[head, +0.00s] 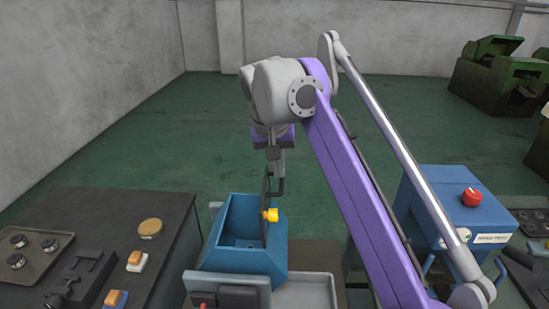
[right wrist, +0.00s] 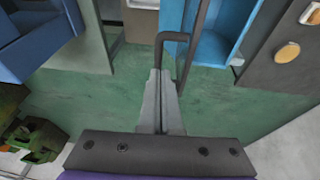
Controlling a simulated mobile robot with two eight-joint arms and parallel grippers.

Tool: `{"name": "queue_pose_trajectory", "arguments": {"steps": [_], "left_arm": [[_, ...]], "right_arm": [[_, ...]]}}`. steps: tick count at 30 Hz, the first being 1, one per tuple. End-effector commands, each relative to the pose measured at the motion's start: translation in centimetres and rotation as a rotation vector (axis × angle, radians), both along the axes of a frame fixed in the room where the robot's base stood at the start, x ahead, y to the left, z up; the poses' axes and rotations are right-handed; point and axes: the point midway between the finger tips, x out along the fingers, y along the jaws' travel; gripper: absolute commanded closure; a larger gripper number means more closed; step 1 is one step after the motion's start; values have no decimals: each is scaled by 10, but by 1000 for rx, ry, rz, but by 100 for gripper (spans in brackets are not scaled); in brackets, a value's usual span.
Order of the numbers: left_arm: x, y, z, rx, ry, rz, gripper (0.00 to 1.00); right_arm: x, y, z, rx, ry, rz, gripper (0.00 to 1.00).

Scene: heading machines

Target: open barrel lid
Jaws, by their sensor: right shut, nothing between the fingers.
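The blue barrel (head: 215,262) is a box-like bin at the lower middle of the head view, with its inside showing. Its thin dark lid (head: 265,190) stands nearly upright, seen almost edge-on. A dark bent handle (right wrist: 170,36) sticks out from the lid in the right wrist view. My right gripper (head: 281,172) points down beside the lid and handle. It also shows in the right wrist view (right wrist: 160,76), with its fingers together and empty, close to the handle; I cannot tell whether they touch. My left gripper is not in view.
A dark workbench (head: 110,207) with a tray (head: 30,262) and buttons stands at the left. A blue machine box with a red button (head: 471,197) stands at the right. Green machines (head: 500,80) are at the back right. Green floor behind the barrel is clear.

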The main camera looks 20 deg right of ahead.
Motion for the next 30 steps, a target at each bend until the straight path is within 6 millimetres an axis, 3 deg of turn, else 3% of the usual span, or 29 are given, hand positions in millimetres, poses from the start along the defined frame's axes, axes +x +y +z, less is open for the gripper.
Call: {"name": "queue_pose_trajectory", "arguments": {"steps": [14,22,30], "left_arm": [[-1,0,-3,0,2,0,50],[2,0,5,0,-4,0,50],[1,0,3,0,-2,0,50]], "right_arm": [[-1,-2,-8,0,-1,0,100],[-17,-36,-20,0,-2,-5,100],[-16,-33,-20,0,0,0,100]]}}
